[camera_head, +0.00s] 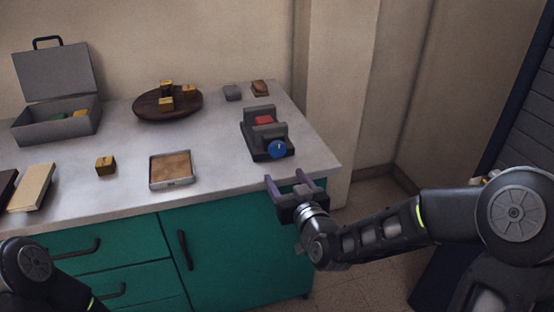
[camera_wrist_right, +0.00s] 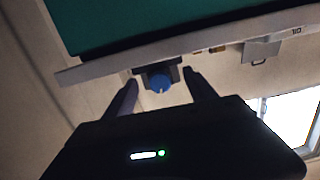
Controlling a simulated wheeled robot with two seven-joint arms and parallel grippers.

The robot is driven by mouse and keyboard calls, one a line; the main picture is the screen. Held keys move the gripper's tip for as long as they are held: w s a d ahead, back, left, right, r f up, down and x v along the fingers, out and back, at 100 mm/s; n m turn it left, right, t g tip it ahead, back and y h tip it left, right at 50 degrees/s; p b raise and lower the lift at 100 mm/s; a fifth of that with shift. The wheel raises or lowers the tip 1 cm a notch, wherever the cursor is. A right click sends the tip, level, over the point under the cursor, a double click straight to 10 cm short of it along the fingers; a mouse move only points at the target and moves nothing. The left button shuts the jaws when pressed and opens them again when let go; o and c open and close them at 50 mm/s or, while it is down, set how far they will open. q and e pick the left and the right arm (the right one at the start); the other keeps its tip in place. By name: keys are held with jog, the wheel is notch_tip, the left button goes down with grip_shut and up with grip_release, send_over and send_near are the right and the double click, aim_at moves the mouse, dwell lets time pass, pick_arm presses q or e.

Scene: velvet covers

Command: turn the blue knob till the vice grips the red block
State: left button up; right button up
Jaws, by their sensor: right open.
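The blue knob (camera_head: 277,149) is on the near end of the dark grey vice (camera_head: 252,146), which stands at the right part of the counter. The red block (camera_head: 264,120) sits between the vice's jaws; whether the jaws touch it is not clear. My right gripper (camera_head: 290,184) is open and empty, in front of the counter's edge, apart from the knob. In the right wrist view the knob (camera_wrist_right: 160,83) shows between and beyond my two open fingers (camera_wrist_right: 158,92). My left arm shows at the lower left, but its gripper is out of view.
A wooden round board (camera_head: 140,108) with several small blocks, an open grey box (camera_head: 85,126), a framed tray (camera_head: 151,184), a small block (camera_head: 106,166) and two small blocks behind the vice (camera_head: 233,92) are on the counter (camera_head: 220,165). The counter's front edge lies near my right gripper.

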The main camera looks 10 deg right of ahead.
aim_at(278, 152)
jog(key=r, duration=0.1)
jog(key=r+t, duration=0.1)
jog(key=shift+d+r, duration=0.3)
jog(key=shift+r, duration=0.1)
jog(key=shift+w, duration=0.15)
jog(key=w, duration=0.7)
jog(key=shift+w+a, duration=0.25)
jog(key=shift+w, duration=0.1)
jog(key=shift+c, duration=0.6)
jog(key=c, duration=1.3)
jog(key=shift+o, duration=0.2)
jog(key=shift+f, duration=0.1)
